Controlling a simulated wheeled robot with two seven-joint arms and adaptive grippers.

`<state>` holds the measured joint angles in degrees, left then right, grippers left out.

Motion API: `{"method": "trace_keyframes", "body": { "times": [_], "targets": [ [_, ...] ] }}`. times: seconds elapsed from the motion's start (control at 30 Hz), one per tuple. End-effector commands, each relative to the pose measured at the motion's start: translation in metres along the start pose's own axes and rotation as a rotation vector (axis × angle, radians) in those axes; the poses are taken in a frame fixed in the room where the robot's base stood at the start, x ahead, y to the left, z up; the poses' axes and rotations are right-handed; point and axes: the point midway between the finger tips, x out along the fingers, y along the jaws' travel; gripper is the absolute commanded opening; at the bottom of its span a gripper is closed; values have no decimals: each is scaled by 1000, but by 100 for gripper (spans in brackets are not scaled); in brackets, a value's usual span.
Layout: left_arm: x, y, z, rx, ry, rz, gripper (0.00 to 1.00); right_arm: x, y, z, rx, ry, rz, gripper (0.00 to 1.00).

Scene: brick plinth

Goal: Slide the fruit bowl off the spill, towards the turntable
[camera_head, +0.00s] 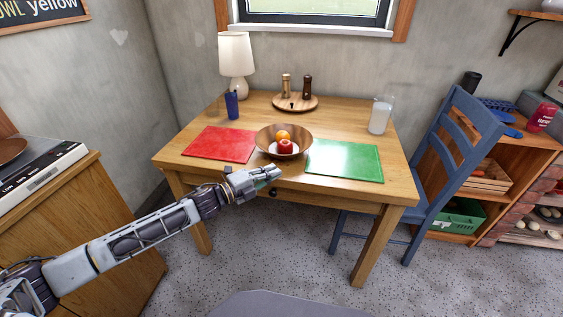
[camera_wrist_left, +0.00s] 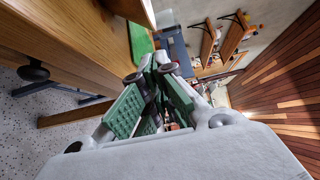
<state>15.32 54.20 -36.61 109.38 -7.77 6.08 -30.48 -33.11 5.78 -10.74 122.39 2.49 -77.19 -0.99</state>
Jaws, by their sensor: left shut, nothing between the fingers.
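The wooden fruit bowl (camera_head: 261,139) stands on the table between the red mat and the green mat, with an orange (camera_head: 284,134) and a red apple (camera_head: 286,147) in it. The turntable (camera_head: 283,103) is a round wooden board behind the bowl, carrying two mills. I cannot make out the spill; the bowl may hide it. My left gripper (camera_head: 276,171) is in front of the bowl, by the table's front edge, apart from the bowl. In the left wrist view its fingers (camera_wrist_left: 153,71) are shut and empty. My right gripper is not in view.
The table (camera_head: 232,180) also bears a red mat (camera_head: 218,144), a green mat (camera_head: 345,161), a blue cup (camera_head: 232,105), a lamp (camera_head: 236,55) and a glass jug (camera_head: 380,115). A blue chair (camera_head: 433,171) stands at the right. Bare tabletop lies between bowl and turntable.

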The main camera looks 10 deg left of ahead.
Motion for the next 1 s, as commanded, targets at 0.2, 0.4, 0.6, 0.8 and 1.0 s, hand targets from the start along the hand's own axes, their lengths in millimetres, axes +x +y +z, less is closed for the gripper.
{"method": "trace_keyframes", "body": {
  "times": [0.2, 0.4, 0.6, 0.8, 1.0],
  "targets": [
    [13, 0, 0, 0, 0, 0, 0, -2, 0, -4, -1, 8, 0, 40],
    [25, 0, 0, 0, 0, 0, 0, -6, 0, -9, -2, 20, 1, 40],
    [36, 0, 3, 1, 0, 0, 0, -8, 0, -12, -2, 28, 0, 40],
    [44, 0, 11, 2, -1, 0, 0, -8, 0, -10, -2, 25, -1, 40],
    [53, 1, 20, 1, -1, 1, 0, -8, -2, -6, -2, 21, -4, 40]
  ]
}}
